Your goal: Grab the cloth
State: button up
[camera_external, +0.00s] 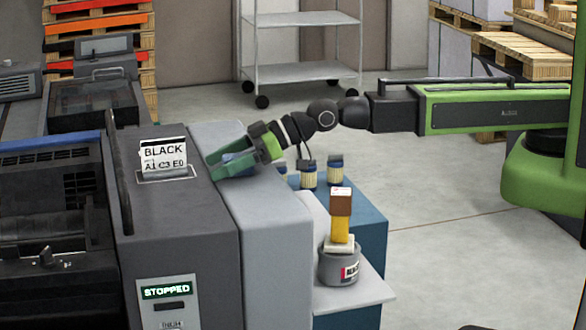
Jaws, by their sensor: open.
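My gripper (212,168) is open over the top of the grey machine housing, its green fingers pointing left and slightly down. A small blue thing (238,164), which looks like the cloth, shows between the fingers. The fingers hide much of it, and I cannot tell whether they touch it.
A black-and-white card reading BLACK (164,158) stands left of my gripper. A grey pot (339,264) with a brown-and-yellow item sits on a light shelf (372,287). A panel reads STOPPED (166,291).

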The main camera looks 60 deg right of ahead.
jog(key=shift+s, duration=0.1)
jog(key=shift+c, duration=0.4)
jog(key=c, duration=1.3)
jog(key=shift+r+p, duration=0.55)
notch_tip(320, 180, up, 4)
jog(key=p, duration=0.4)
jog(key=shift+f, duration=0.1)
jog(key=shift+w+d+r+p, duration=0.25)
jog(key=shift+d+r+p, duration=0.8)
jog(key=shift+d, duration=0.9)
jog(key=shift+w+d+r+p, duration=0.2)
jog(key=shift+d+r+p, duration=0.8)
jog(key=shift+d, duration=0.95)
jog(key=shift+w+d+r+p, duration=0.25)
jog(key=shift+d+r+p, duration=0.75)
jog(key=shift+d, duration=0.95)
